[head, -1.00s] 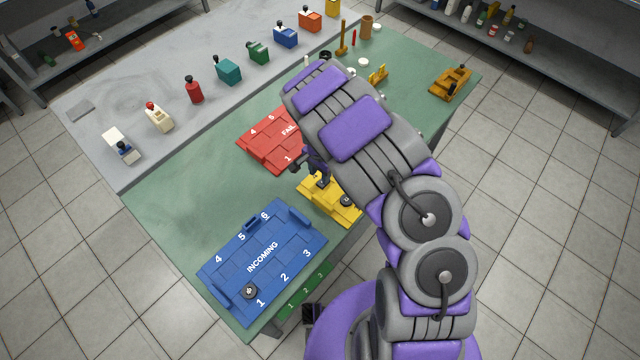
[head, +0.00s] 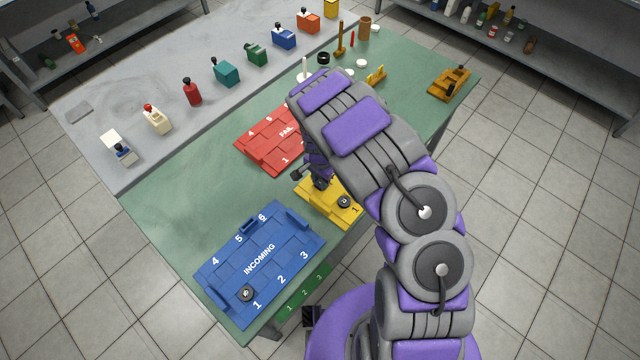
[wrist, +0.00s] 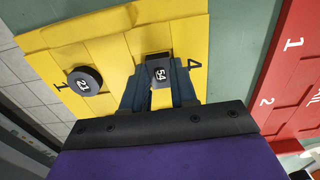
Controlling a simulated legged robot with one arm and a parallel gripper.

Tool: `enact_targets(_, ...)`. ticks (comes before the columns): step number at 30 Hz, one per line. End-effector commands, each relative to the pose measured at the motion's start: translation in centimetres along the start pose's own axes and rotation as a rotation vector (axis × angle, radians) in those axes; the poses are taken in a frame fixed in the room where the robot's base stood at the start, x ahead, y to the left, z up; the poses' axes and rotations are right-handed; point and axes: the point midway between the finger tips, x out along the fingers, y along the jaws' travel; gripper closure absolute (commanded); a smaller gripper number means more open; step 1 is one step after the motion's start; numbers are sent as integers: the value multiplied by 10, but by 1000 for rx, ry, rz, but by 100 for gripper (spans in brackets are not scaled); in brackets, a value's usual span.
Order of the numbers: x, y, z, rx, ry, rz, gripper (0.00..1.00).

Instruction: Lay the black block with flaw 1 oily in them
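A black block marked 54 (wrist: 160,73) is between the fingers of my gripper (wrist: 160,82), near the number 4 of the yellow tray (wrist: 110,40). The fingers appear to press on its two sides. Whether it touches the tray is hard to tell. A round black piece marked 21 (wrist: 84,81) sits by the tray's number 1. In the head view my gripper (head: 320,183) is over the left part of the yellow tray (head: 330,211), and my arm hides part of the scene.
The red FAIL tray (head: 262,150) is just behind the yellow one and shows at the right of the wrist view. A wooden fixture (head: 449,83) is at the far right. Green table is clear left of the trays.

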Motion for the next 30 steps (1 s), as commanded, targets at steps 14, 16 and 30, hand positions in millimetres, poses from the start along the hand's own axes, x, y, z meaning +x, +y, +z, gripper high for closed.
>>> enact_targets(14, -8, -2, 2, 0, 3, 2, 100)
enact_targets(16, -13, -2, 2, 0, 3, 2, 100)
enact_targets(30, -47, -2, 2, 0, 3, 2, 100)
